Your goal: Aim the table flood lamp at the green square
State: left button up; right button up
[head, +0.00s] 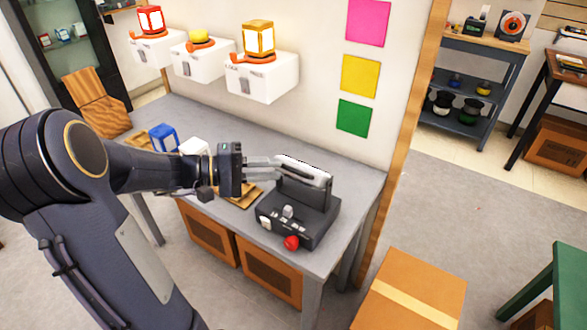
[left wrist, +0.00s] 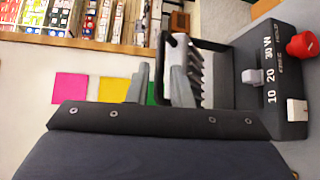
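The table flood lamp (head: 303,206) stands on the grey table, with a black base, switches and a red knob. Its head (head: 304,171) sits in a black bracket; which way its lit face points I cannot tell. The green square (head: 354,118) is the lowest of three squares on the wall behind. My left gripper (head: 273,168) is at the left end of the lamp head. In the left wrist view my left gripper (left wrist: 162,82) has its fingers apart beside the lamp's fins (left wrist: 197,78). The green square (left wrist: 152,94) is partly hidden by the fingers. My right gripper is out of view.
A yellow square (head: 360,76) and a pink square (head: 368,22) are above the green one. A blue-and-white box (head: 163,137) is on the table (head: 350,176) behind my left arm. A cardboard box (head: 410,290) stands on the floor at right.

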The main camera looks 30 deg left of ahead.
aim_at(286, 169)
pick_arm(q)
jog(key=x, duration=0.4)
jog(key=shift+w+d+f, duration=0.1)
jog(key=shift+w+d, duration=0.15)
jog(key=shift+d, duration=0.05)
jog(key=shift+c, duration=0.2)
grip_shut()
